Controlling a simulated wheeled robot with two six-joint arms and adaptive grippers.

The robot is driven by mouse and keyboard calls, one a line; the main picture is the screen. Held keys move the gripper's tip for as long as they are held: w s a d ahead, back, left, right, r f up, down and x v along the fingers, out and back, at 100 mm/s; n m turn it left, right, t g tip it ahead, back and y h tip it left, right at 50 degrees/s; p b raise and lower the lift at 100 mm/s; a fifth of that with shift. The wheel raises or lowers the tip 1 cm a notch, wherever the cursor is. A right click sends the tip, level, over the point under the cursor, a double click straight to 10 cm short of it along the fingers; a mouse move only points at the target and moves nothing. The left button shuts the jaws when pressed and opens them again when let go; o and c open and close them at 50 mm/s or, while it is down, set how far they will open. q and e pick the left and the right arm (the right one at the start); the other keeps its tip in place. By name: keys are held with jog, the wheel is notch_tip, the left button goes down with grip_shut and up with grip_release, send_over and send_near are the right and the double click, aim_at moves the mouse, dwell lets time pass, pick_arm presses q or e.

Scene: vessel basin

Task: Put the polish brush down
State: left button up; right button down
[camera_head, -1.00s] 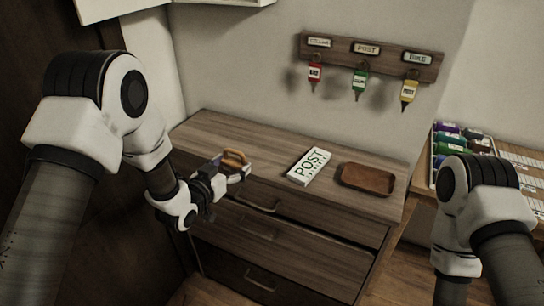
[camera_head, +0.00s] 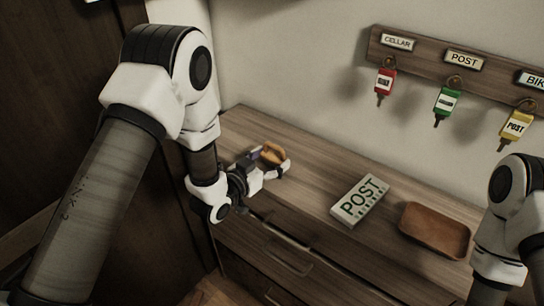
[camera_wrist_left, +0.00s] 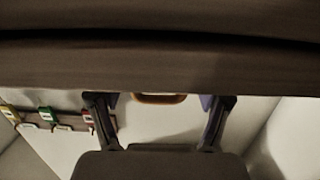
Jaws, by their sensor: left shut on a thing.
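The polish brush (camera_head: 272,152) shows as an orange-brown piece at the tip of my left gripper (camera_head: 266,163), above the left part of the wooden dresser top (camera_head: 322,155). My left gripper is shut on it. In the left wrist view, the brush (camera_wrist_left: 160,99) shows as a brown rounded edge between the two fingers (camera_wrist_left: 162,103); most of it is hidden. Whether the brush touches the dresser top, I cannot tell. My right arm shows at the right edge of the head view, but its gripper is out of view.
A white POST sign (camera_head: 360,200) and a brown tray (camera_head: 435,231) lie on the dresser to the right. The dresser top between gripper and sign is clear. A key rack (camera_head: 455,72) with red, green and yellow tagged keys hangs on the wall. Drawers face the front.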

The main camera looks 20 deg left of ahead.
pick_arm(q)
jog(key=shift+w+f, duration=0.1)
jog(key=shift+w, duration=0.2)
jog(key=o, duration=0.8)
jog(key=shift+o, duration=0.9)
jog(key=shift+s, duration=0.2)
jog(key=shift+s+r, duration=0.15)
jog(key=shift+r, duration=0.05)
jog(key=shift+f, duration=0.1)
